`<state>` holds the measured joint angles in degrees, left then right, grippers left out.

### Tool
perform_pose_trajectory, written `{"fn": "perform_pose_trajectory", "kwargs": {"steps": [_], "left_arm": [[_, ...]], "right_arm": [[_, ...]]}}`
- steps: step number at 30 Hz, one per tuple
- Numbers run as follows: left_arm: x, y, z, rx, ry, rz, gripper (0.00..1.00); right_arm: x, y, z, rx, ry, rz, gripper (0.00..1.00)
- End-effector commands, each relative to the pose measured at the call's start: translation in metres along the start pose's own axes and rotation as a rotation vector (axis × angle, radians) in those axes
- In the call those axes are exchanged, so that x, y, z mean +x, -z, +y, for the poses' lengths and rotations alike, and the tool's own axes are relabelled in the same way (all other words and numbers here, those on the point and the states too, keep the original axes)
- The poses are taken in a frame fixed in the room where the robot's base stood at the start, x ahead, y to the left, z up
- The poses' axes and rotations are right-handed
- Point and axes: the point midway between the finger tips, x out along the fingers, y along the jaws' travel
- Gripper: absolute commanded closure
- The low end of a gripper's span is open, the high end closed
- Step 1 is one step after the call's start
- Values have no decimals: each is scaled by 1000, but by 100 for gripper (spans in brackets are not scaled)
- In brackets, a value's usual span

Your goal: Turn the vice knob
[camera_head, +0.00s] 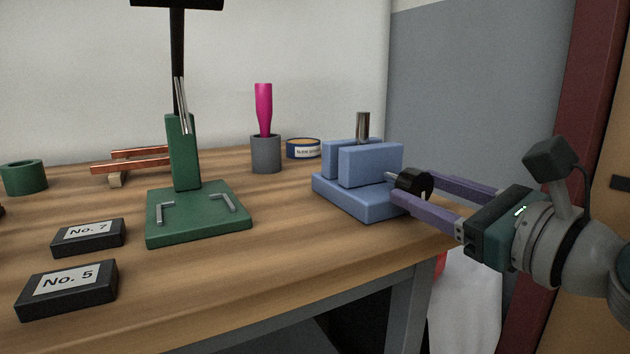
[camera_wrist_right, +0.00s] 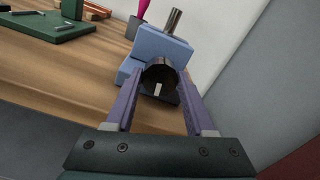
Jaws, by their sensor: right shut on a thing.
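The blue vice (camera_head: 368,178) stands at the right end of the wooden table, with a metal cylinder (camera_head: 362,126) upright between its jaws. Its round black knob (camera_head: 414,184) sticks out to the right on a short metal shaft and bears a white mark. My right gripper (camera_head: 418,191) reaches in from the right and is shut on the knob, one purple finger on each side. In the right wrist view, the knob (camera_wrist_right: 160,76) sits between the two finger ends, its white mark pointing downward. The vice (camera_wrist_right: 160,48) shows behind it. My left gripper is not in view.
A green stand (camera_head: 198,214) with a dark post is left of the vice. A grey cup (camera_head: 265,154) with a pink handle and a round tin (camera_head: 303,149) stand behind. Black blocks labelled No. 7 (camera_head: 88,238) and No. 5 (camera_head: 67,289) lie front left.

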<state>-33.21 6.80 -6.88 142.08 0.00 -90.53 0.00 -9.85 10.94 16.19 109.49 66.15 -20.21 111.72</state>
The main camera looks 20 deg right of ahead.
Motion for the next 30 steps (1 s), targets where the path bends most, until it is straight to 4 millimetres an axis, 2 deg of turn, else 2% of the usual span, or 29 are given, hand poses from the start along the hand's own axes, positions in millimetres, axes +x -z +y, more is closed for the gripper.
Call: {"fn": "perform_pose_trajectory", "kwargs": {"steps": [30], "left_arm": [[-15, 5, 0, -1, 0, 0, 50]], "right_arm": [[0, -2, -1, -970, -1, -2, 100]]}}
